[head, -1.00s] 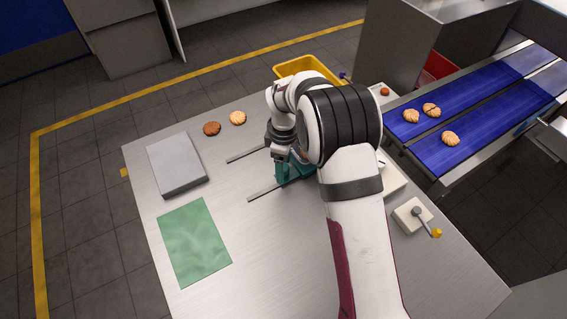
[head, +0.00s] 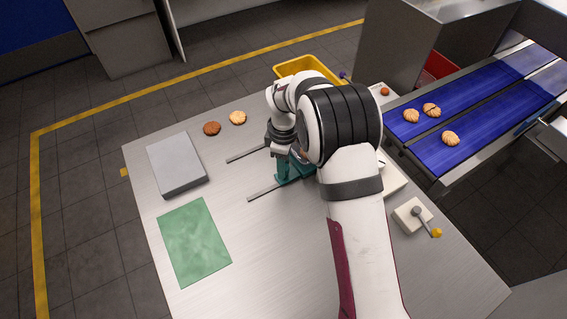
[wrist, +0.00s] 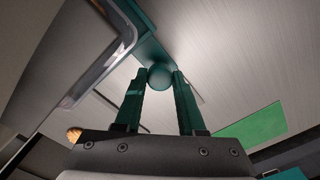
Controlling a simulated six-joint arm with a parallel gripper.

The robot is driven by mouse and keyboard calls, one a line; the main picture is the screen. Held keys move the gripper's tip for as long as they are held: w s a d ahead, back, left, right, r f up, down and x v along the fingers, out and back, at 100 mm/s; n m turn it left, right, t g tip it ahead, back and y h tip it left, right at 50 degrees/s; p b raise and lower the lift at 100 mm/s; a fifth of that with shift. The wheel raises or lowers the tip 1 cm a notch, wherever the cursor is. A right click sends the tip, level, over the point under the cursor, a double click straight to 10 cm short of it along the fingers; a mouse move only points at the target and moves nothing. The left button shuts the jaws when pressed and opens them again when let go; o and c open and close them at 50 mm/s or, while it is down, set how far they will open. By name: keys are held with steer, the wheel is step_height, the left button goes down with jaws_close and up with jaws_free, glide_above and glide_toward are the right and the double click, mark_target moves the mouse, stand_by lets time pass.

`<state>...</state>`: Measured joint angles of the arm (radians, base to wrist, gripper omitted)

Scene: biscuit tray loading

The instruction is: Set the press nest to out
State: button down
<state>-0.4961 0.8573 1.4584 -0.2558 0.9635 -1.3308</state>
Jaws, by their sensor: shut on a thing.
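The teal press nest (head: 296,172) sits at the right end of two thin dark rails (head: 262,190) on the metal table, partly hidden behind my arm in the head view. In the wrist view its teal body (wrist: 125,35) has a round teal knob (wrist: 160,77). My gripper (wrist: 161,84) is shut on this knob, with one teal finger on each side. In the head view my gripper (head: 280,150) is at the nest's left side, and its fingertips are hard to make out.
A grey box (head: 177,165) and a green mat (head: 194,243) lie at the left. A lever box (head: 412,215) stands at the right, before the blue conveyor (head: 470,105). The rails' left part is clear.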

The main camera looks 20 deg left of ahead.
stand_by(0.8)
steer(key=s+a, duration=1.1)
steer(key=shift+s+a, duration=0.35)
steer(key=shift+s, duration=0.05)
steer(key=c, duration=0.8)
jaws_free()
steer(key=o, duration=0.3)
steer(key=shift+r, duration=0.1)
step_height(320, 180, up, 16)
steer(key=shift+f, duration=0.2)
